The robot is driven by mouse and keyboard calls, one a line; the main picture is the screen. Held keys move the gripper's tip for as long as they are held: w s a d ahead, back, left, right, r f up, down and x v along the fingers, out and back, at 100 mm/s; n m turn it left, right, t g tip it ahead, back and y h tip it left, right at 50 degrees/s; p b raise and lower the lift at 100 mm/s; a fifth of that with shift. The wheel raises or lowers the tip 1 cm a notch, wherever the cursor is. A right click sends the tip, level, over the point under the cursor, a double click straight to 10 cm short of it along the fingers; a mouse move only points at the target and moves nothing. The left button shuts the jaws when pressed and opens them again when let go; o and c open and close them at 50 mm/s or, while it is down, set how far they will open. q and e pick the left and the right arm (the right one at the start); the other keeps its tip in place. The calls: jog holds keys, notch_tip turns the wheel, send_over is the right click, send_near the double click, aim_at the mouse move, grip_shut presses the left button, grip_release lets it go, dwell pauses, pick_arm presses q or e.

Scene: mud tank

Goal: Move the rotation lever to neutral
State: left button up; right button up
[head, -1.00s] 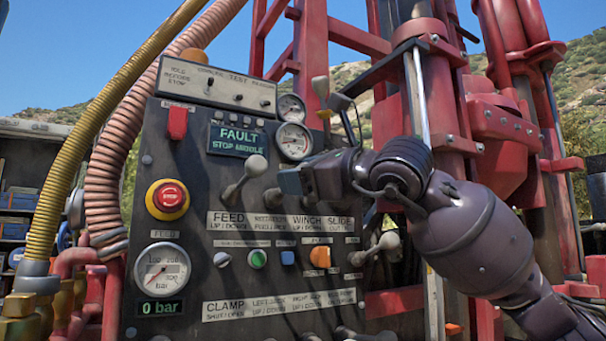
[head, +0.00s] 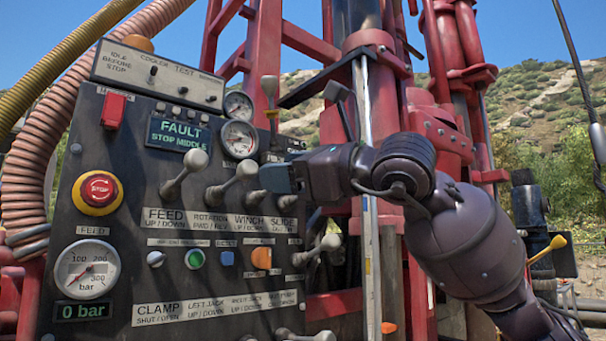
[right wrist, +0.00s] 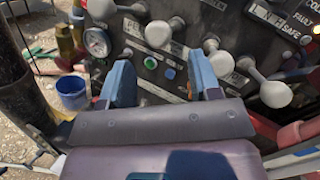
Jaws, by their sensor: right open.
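The rotation lever (head: 232,184) is the second grey ball-knobbed lever from the left on the dark control panel (head: 130,235), above the ROTATION label. It leans out to the upper right, much like the feed lever (head: 184,175) beside it. My right gripper (head: 272,180) is just right of its knob; contact cannot be told. The gripper hides the panel behind it. In the right wrist view its blue fingers (right wrist: 163,80) are apart with nothing between them. What looks like the rotation knob (right wrist: 158,33) lies beyond them, between two similar knobs. My left gripper is not in view.
A red stop button (head: 98,189), a gauge (head: 86,269) and a FAULT display (head: 178,133) are on the panel. Another ball knob (head: 330,243) sticks out below my gripper. A red mast and a vertical pale rod (head: 368,230) stand at the right. A blue bucket (right wrist: 72,92) is on the ground.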

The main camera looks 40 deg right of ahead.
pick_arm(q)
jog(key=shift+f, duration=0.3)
pick_arm(e)
jog(key=v, duration=0.3)
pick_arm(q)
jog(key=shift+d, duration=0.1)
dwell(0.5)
